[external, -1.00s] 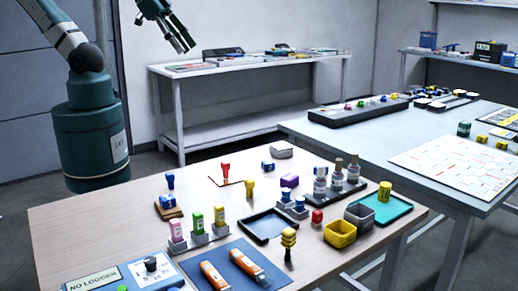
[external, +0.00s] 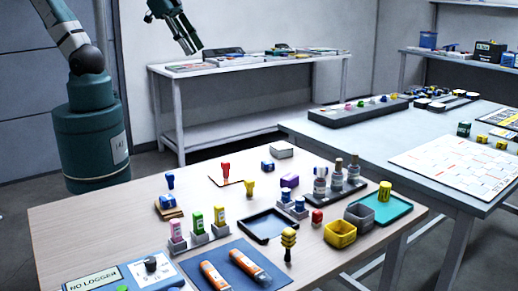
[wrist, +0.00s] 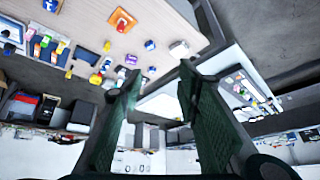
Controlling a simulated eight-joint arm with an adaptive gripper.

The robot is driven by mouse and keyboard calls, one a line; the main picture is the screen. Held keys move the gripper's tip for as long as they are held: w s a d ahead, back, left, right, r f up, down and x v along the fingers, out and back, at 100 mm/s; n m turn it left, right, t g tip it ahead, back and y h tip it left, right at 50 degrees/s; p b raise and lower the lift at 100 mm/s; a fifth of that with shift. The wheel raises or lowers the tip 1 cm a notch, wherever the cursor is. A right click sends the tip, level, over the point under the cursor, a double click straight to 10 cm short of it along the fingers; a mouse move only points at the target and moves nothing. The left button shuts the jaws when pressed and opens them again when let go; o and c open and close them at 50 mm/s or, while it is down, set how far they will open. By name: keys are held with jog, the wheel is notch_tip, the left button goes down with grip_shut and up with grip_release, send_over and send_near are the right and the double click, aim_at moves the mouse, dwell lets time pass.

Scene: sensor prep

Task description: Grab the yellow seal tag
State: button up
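The yellow seal tag (external: 250,188) appears to be the small upright yellow piece on the wooden table, right of the blue tag (external: 170,180) and below the red tag (external: 226,172). In the wrist view a small yellow piece (wrist: 107,46), likely the same tag, lies left of the finger gap, near the red tag on its orange square (wrist: 122,20). My gripper (external: 190,43) is high and well behind the table, far from the tag. In the wrist view its two dark green fingers (wrist: 158,85) are apart with nothing between them.
A purple piece (external: 289,181), a dark blue tray (external: 268,225) and a rack of bottles (external: 345,187) stand right of the yellow tag. Pink, green and yellow tubes stand in front. A yellow bin (external: 340,233) is farther right. Bare wood surrounds the tag.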

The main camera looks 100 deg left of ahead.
jog(key=w+d+f+m+g+b, duration=0.1)
jog(key=w+d+f+m+g, duration=0.15)
jog(key=w+d, duration=0.5)
jog(key=m+g+b, duration=0.4)
jog(key=m, duration=0.2)
send_over(249, 181)
jog(key=f, duration=2.6)
jog(key=shift+s+a+f, duration=0.15)
jog(key=shift+a+f, duration=0.2)
jog(key=shift+f, duration=0.05)
jog(key=shift+d+f, duration=0.25)
jog(key=shift+f, duration=0.2)
jog(key=shift+f, duration=0.1)
jog(key=shift+f, duration=1.2)
jog(key=shift+f, duration=0.1)
